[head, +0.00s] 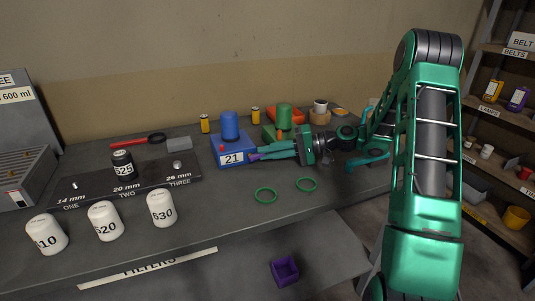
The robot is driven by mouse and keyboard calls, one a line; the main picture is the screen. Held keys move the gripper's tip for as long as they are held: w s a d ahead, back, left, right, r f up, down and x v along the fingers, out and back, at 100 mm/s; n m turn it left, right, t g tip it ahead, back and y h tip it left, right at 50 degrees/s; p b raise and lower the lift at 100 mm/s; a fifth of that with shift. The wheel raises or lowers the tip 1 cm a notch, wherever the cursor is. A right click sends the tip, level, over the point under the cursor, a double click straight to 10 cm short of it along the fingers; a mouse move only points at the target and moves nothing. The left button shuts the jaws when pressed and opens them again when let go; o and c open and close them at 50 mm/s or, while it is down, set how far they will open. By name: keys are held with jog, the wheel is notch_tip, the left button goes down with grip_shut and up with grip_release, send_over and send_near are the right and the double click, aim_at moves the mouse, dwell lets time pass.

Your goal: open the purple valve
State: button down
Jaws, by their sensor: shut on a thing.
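The purple valve (253,157) shows as a small purple piece low at the right front of the blue block marked 21 (232,160). A blue drum (230,125) stands upright on that block. My green gripper (262,154) reaches in from the right, its fingers pointing left, and is shut on the purple valve. The fingers hide part of the valve, so I cannot tell how far it is turned.
A green drum (284,117) stands behind my gripper. Two green rings (266,195) lie in front. White bottles (104,221) and a black bottle (122,165) stand left. A purple bin (285,270) sits lower, in front. Shelves (507,115) stand at right.

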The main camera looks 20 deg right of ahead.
jog(key=c, duration=1.8)
grip_release()
jog(key=shift+f, duration=0.1)
jog(key=shift+o, duration=0.2)
jog(key=v, duration=1)
jog(key=shift+d, duration=0.4)
